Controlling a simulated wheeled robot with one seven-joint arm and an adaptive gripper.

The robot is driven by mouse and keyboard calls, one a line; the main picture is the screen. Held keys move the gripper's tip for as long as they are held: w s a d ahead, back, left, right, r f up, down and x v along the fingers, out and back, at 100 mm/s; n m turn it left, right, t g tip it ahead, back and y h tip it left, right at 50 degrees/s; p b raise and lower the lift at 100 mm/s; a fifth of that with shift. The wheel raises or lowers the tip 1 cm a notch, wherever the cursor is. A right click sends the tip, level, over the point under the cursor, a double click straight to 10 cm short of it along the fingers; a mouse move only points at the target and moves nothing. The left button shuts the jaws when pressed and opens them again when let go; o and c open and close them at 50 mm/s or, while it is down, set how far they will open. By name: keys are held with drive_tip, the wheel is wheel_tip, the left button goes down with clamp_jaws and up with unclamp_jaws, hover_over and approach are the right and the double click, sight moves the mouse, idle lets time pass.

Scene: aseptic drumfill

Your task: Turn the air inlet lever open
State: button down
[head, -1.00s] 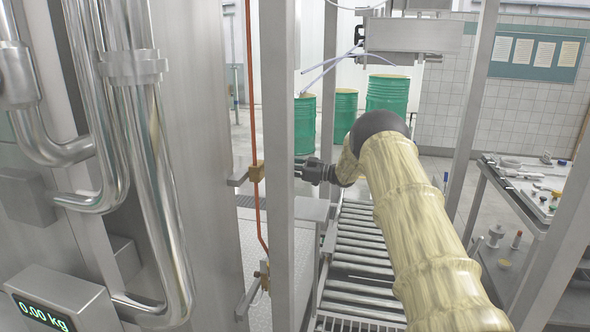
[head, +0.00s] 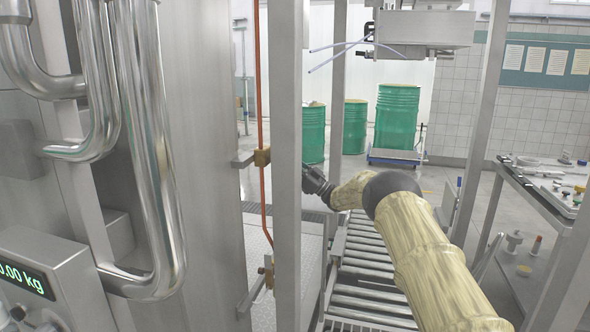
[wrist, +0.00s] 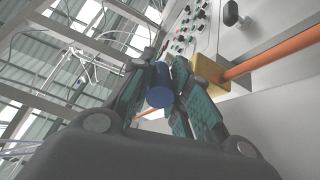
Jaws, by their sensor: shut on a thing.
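The air inlet lever has a blue grip (wrist: 160,93), seen in the wrist view between my two fingers. It sits beside a brass valve body (wrist: 208,75) on an orange pipe (wrist: 280,52). My gripper (wrist: 163,80) is shut on the blue grip. My gripper's wrist end (head: 318,184) shows just right of that post, which hides the fingertips and the lever.
The upright steel post (head: 287,200) stands close in front of my gripper. A second valve (head: 267,268) is lower on the pipe. A roller conveyor (head: 365,262) runs below my arm. Green drums (head: 397,115) stand behind, and a bench (head: 545,185) stands at right.

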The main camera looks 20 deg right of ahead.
drive_tip(key=shift+w+f+y+b, duration=0.1)
drive_tip(key=shift+y+b, duration=0.3)
drive_tip(key=c, duration=1.4)
unclamp_jaws()
drive_tip(key=shift+c, duration=0.2)
drive_tip(key=shift+o, duration=0.3)
drive_tip(key=shift+f, duration=0.1)
